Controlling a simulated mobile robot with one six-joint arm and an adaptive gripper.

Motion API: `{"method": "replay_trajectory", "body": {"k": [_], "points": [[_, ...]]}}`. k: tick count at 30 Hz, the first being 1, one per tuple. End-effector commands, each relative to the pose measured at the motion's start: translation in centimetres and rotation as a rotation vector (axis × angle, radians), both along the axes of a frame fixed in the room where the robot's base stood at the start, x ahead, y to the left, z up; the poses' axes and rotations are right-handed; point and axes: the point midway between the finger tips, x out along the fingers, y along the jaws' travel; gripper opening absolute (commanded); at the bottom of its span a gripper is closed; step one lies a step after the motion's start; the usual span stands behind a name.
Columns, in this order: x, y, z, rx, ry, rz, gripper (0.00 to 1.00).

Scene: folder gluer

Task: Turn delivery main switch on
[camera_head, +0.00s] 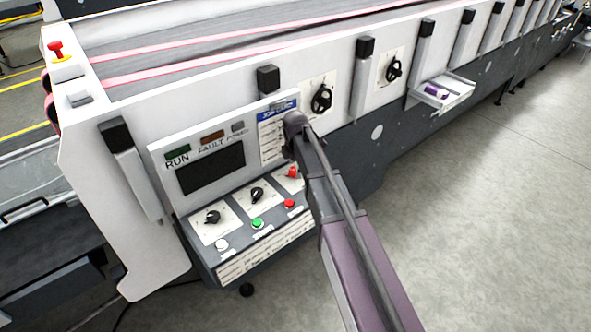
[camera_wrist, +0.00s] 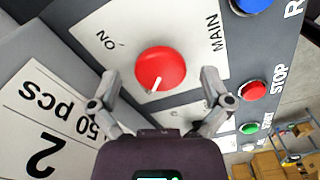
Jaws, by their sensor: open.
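The main switch is a red round knob (camera_wrist: 160,68) on a white plate (camera_wrist: 190,28) marked MAIN and ON in the wrist view. Its white pointer line points down and slightly left in that picture, away from the ON mark at upper left. My gripper (camera_wrist: 159,82) is open, with one finger to the left and one to the right of the knob. I see no clear contact with it. In the head view a red knob (camera_head: 292,172) shows at the panel's right, beside my arm, which hides my gripper's fingers.
The control panel (camera_head: 235,225) also carries black selector knobs (camera_head: 257,194), a green button (camera_head: 257,223) and a red button (camera_head: 289,203). In the wrist view a red STOP button (camera_wrist: 253,90) and a blue button (camera_wrist: 252,5) lie right of the knob. Floor at right is clear.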

Motion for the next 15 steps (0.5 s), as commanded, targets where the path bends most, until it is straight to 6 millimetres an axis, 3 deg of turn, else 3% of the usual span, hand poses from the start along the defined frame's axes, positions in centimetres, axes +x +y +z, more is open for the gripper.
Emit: {"method": "replay_trajectory", "body": {"k": [2, 10, 15], "points": [[0.00, 0.01, 0.01, 0.000, 0.000, 0.000, 0.99], [0.00, 0.01, 0.00, 0.000, 0.000, 0.000, 0.19], [-0.03, 0.01, -0.02, 0.000, 0.001, 0.000, 0.16]]}}
